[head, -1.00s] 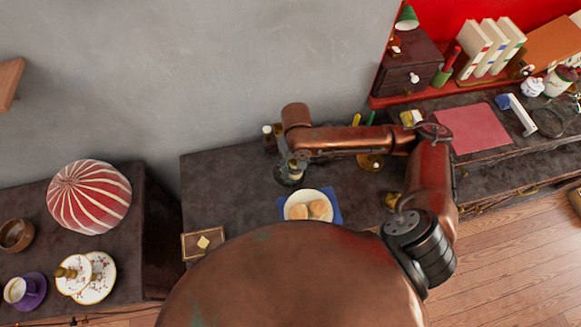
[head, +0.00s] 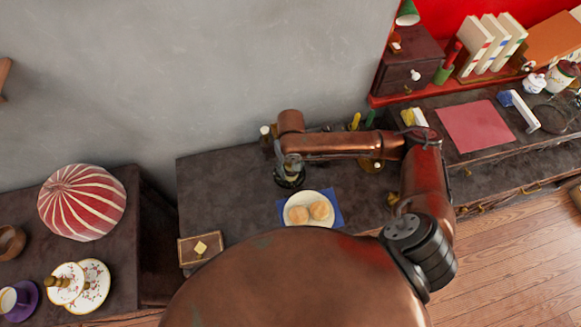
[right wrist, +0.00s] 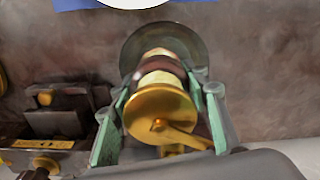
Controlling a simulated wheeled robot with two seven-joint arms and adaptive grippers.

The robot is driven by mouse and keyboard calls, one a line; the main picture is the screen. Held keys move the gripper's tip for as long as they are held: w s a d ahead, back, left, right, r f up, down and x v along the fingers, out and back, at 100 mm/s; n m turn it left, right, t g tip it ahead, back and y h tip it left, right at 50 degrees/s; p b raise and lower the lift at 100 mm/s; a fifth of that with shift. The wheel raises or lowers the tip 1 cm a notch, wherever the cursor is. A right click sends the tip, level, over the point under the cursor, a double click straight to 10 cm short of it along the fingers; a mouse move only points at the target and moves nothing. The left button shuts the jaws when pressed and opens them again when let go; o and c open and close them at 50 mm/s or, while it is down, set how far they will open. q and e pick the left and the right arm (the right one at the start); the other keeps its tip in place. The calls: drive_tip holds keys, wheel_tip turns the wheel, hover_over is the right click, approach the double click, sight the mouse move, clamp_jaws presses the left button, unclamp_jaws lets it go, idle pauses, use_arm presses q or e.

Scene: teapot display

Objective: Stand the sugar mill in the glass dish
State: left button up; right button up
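The sugar mill (right wrist: 157,85) has a gold top with a crank, a dark band and a pale body. In the right wrist view it is upright between the two green fingers of my right gripper (right wrist: 165,82), which is shut on it. The round glass dish (right wrist: 194,50) lies directly beneath the mill, its rim showing around the mill's base. I cannot tell whether the base touches the dish. In the head view my right gripper (head: 289,162) is above the dish (head: 290,182) on the dark cabinet and partly hides the mill. My left gripper is not in view.
A plate with two round buns (head: 310,222) on a blue mat lies close to the dish. A small framed box (head: 187,254) stands at the cabinet's left front. Several small items stand along the wall behind my right arm. A striped dome (head: 82,203) is on another cabinet at left.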

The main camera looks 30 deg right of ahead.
drive_tip(key=o, duration=0.4)
drive_tip(key=shift+o, duration=0.2)
wheel_tip(320, 180, up, 12)
drive_tip(key=p, duration=0.3)
idle(0.5)
